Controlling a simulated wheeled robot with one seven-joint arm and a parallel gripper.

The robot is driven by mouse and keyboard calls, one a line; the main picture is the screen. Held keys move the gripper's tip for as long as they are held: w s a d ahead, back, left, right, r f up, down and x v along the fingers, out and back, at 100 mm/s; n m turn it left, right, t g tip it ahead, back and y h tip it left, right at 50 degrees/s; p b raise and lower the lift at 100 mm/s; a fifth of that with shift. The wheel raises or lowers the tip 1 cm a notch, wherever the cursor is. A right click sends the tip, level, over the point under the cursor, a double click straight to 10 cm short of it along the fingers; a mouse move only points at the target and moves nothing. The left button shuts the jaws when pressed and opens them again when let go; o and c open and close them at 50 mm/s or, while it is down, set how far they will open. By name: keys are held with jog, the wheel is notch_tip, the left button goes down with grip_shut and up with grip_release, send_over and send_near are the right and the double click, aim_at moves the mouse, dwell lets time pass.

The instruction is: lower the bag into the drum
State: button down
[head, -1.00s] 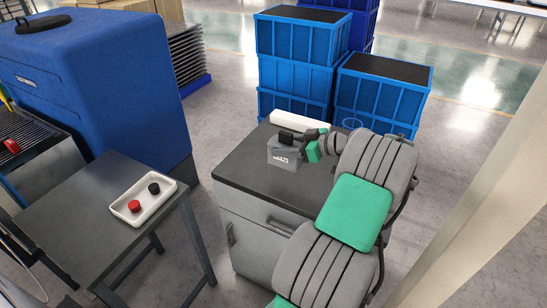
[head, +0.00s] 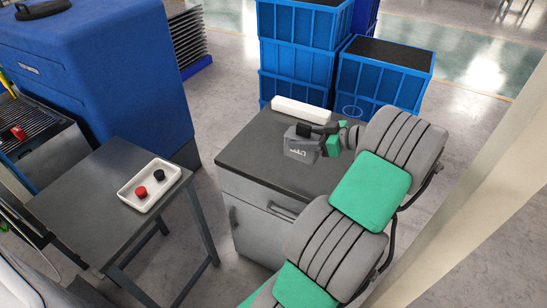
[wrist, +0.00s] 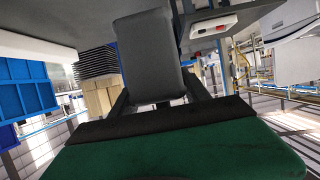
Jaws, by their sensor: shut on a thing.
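My gripper (head: 318,132) is shut on a grey, block-shaped thing (head: 300,149) with white lettering on its side. In the wrist view the block (wrist: 148,45) looks dark grey and sits between my two black fingers (wrist: 155,92). It is over the dark worktop of a grey cabinet (head: 251,159); whether it touches the top I cannot tell. Nothing in view is clearly a bag, and I see no drum.
A white bar (head: 301,111) lies at the worktop's back edge. Blue crates (head: 300,45) stand behind the cabinet. On the left, a table (head: 88,222) holds a white tray (head: 144,206) with a red and a black piece. A large blue housing (head: 95,75) stands behind it.

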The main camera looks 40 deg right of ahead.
jog(key=w+f+b, duration=0.1)
jog(key=b, duration=0.1)
jog(key=w+f+b, duration=0.1)
jog(key=w+b, duration=0.1)
jog(key=shift+w+a+f, duration=0.1)
jog(key=shift+w+f, duration=0.05)
jog(key=shift+f, duration=0.2)
jog(key=w+f+p, duration=0.1)
jog(key=w+f, duration=0.3)
jog(key=w, duration=0.1)
jog(key=w+f+p, duration=0.2)
jog(key=w+f, duration=0.2)
jog(key=f, duration=0.1)
jog(key=shift+w+a, duration=0.2)
jog(key=shift+w, duration=0.15)
jog(key=shift+f+b, duration=0.35)
jog(key=shift+f, duration=0.15)
jog(key=c, duration=0.5)
grip_release()
jog(key=shift+r, duration=0.1)
jog(key=shift+r+p, duration=0.1)
jog(key=shift+p, duration=0.3)
